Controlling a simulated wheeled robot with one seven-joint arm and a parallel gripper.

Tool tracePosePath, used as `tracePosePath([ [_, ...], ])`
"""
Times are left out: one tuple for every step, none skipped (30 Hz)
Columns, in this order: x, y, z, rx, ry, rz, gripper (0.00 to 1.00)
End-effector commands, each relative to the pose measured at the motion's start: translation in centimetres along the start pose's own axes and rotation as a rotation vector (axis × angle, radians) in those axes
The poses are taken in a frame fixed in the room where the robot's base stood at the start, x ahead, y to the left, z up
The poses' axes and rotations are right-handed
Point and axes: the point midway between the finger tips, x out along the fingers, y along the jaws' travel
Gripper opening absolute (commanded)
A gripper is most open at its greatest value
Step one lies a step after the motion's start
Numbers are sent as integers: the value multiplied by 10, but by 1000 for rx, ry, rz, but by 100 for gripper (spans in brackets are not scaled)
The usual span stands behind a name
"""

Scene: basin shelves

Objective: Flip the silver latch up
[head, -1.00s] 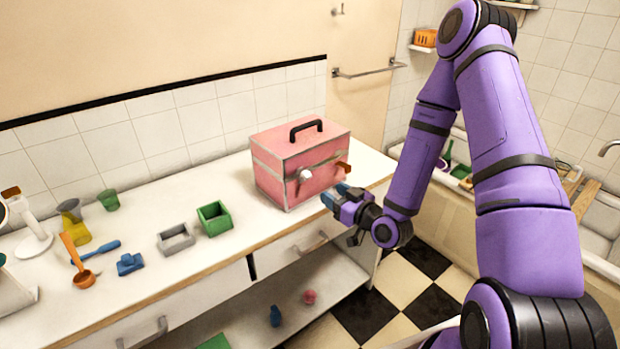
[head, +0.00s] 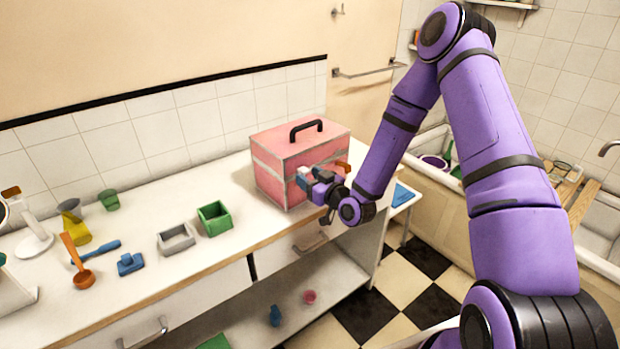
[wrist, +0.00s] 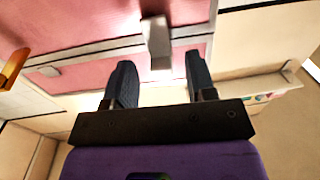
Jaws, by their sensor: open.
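The pink box (head: 278,156) with a black top handle (head: 306,128) stands on the right part of the white counter. In the wrist view its pink front (wrist: 100,75) fills the upper area, and a silver latch (wrist: 156,42) hangs across a pale seam. My gripper (head: 304,177) is at the box's front in the head view and covers the latch there. In the wrist view my gripper (wrist: 160,82) is open, with the latch's lower end just ahead of and between the two dark fingertips. I cannot tell whether the fingers touch it. An orange part (wrist: 13,68) is at the left edge.
A green bin (head: 215,220) and a grey bin (head: 177,240) stand left of the box. A blue block (head: 130,264), an orange ladle (head: 80,270) and other small items lie farther left. A lower shelf holds a blue item (head: 275,315) and a pink cup (head: 310,297).

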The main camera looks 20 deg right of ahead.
Motion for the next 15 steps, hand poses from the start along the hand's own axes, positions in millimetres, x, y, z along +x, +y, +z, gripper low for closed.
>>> tracePosePath([
  [1, 0, 0, 0, 0, 0, 51],
  [1, 0, 0, 0, 0, 0, 51],
  [2, 0, 0, 0, 0, 0, 51],
  [2, 0, 0, 0, 0, 0, 51],
  [2, 0, 0, 0, 0, 0, 51],
  [2, 0, 0, 0, 0, 0, 51],
  [1, 0, 0, 0, 0, 0, 51],
  [1, 0, 0, 0, 0, 0, 51],
  [1, 0, 0, 0, 0, 0, 44],
  [1, 0, 0, 0, 0, 0, 37],
  [1, 0, 0, 0, 0, 0, 30],
  [1, 0, 0, 0, 0, 0, 21],
  [1, 0, 0, 0, 0, 0, 14],
  [1, 0, 0, 0, 0, 0, 7],
  [1, 0, 0, 0, 0, 0, 2],
])
